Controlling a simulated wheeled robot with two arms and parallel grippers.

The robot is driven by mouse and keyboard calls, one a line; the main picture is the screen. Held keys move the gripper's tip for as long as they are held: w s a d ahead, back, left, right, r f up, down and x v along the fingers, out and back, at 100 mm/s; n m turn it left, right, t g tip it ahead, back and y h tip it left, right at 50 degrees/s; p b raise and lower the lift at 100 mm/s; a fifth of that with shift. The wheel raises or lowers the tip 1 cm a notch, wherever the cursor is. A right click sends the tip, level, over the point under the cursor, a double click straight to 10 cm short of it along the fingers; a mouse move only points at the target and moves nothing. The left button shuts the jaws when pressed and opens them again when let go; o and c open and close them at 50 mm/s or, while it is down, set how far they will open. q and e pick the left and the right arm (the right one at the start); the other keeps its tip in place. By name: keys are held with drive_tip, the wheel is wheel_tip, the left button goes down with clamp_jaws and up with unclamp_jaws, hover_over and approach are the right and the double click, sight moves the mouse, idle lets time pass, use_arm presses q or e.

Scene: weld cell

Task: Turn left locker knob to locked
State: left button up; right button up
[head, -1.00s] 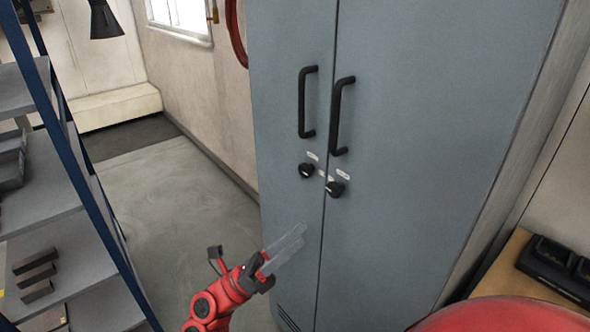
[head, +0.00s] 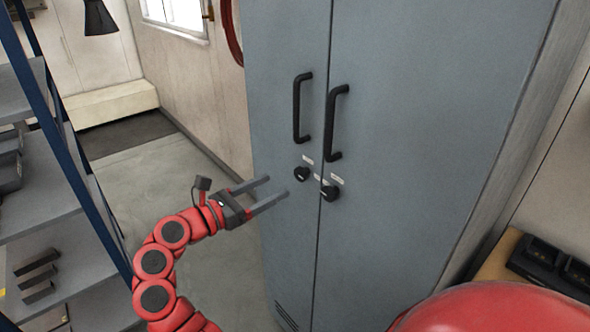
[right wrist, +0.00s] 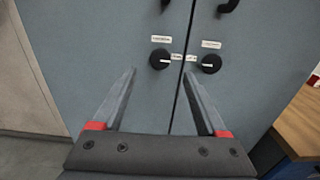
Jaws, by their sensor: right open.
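The grey locker (head: 400,140) has two doors. The left locker knob (head: 301,174) is a small black round knob on the left door, below that door's black handle (head: 302,107). The left knob also shows in the right wrist view (right wrist: 160,59), with a white pointer mark pointing right. The right knob (head: 329,192) sits on the right door, and shows in the wrist view (right wrist: 211,63). My right gripper (head: 278,189) is open and empty, to the left of the left knob and apart from it. In the wrist view its fingers (right wrist: 160,80) point toward the doors. My left gripper is not seen.
A blue-framed shelf (head: 50,190) with grey boards stands at the left. A wooden bench (head: 500,257) with a black device is at the right. Small white labels sit by the knobs. The floor (head: 150,190) between shelf and locker is clear.

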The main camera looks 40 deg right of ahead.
sight(298, 174)
drive_tip(key=d, duration=0.3)
drive_tip(key=d+p, duration=0.1)
drive_tip(key=d, duration=0.2)
drive_tip(key=shift+w+d+r+p, duration=0.15)
drive_tip(key=shift+w+d+p, duration=0.05)
drive_tip(key=shift+d+p, duration=0.1)
drive_tip(key=shift+w+d, duration=0.1)
drive_tip(key=shift+d, duration=0.55)
clamp_jaws()
